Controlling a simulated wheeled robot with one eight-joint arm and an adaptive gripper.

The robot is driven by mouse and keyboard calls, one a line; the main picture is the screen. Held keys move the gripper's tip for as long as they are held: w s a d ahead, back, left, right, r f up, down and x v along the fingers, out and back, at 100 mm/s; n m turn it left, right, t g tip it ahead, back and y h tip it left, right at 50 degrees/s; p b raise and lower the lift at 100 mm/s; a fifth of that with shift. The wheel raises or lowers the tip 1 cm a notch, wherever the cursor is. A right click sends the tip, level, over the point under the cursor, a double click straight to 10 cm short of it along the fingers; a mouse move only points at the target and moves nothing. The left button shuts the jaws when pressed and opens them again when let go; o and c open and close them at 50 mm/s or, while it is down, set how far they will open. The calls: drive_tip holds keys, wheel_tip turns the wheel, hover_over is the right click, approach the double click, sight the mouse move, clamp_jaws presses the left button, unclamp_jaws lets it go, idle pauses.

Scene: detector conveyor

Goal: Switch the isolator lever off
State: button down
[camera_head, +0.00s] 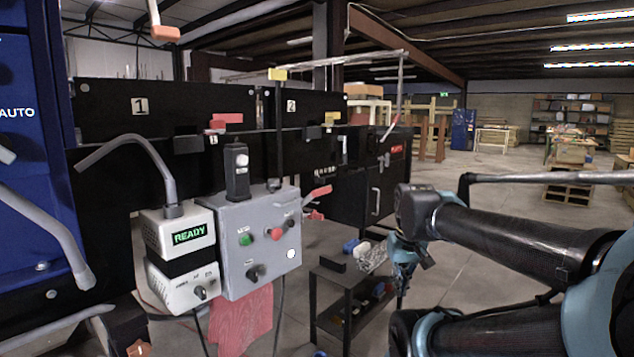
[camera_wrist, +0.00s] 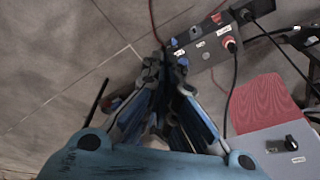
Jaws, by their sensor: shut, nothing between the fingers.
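A red lever handle (camera_head: 318,193) sticks out at the upper right of the grey control box (camera_head: 240,268); I cannot tell surely whether it is the isolator lever. Other red handles show on the black conveyor frame, one by the number 1 panel (camera_head: 228,118) and one farther right (camera_head: 390,130). My gripper (camera_head: 402,282) hangs pointing down, to the right of the control box and apart from it. In the wrist view my gripper (camera_wrist: 165,65) is shut and empty above the floor.
A READY display unit (camera_head: 188,236) stands left of the control box. A low black shelf (camera_head: 345,278) with small items is below, between box and gripper. A grey box with a red knob (camera_wrist: 205,57) and a red panel (camera_wrist: 262,103) show in the wrist view. Open floor lies right.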

drive_tip(key=w+a+r+n, duration=0.2)
drive_tip(key=w+a+r, duration=0.3)
drive_tip(key=w+r, duration=0.55)
drive_tip(key=w+a+r+n, duration=0.3)
drive_tip(key=w+a+r, duration=0.1)
drive_tip(key=w+r, duration=0.65)
drive_tip(key=w+a+r+n, duration=0.2)
drive_tip(key=w+a+r, duration=0.3)
drive_tip(key=w+a, duration=0.2)
drive_tip(key=w+a+r+n+y, duration=0.1)
drive_tip(key=w+a+r+n, duration=0.1)
drive_tip(key=w+a+r, duration=0.4)
drive_tip(key=w+a, duration=0.1)
drive_tip(key=w, duration=0.2)
drive_tip(key=shift+a+r+g+y, duration=0.2)
drive_tip(key=shift+a+g+y, duration=0.1)
drive_tip(key=shift+g, duration=0.1)
drive_tip(key=shift+f, duration=0.15)
wheel_tip(320, 180, down, 13)
drive_tip(key=shift+d, duration=0.2)
drive_tip(key=shift+s+a, duration=0.1)
drive_tip(key=shift+s, duration=0.1)
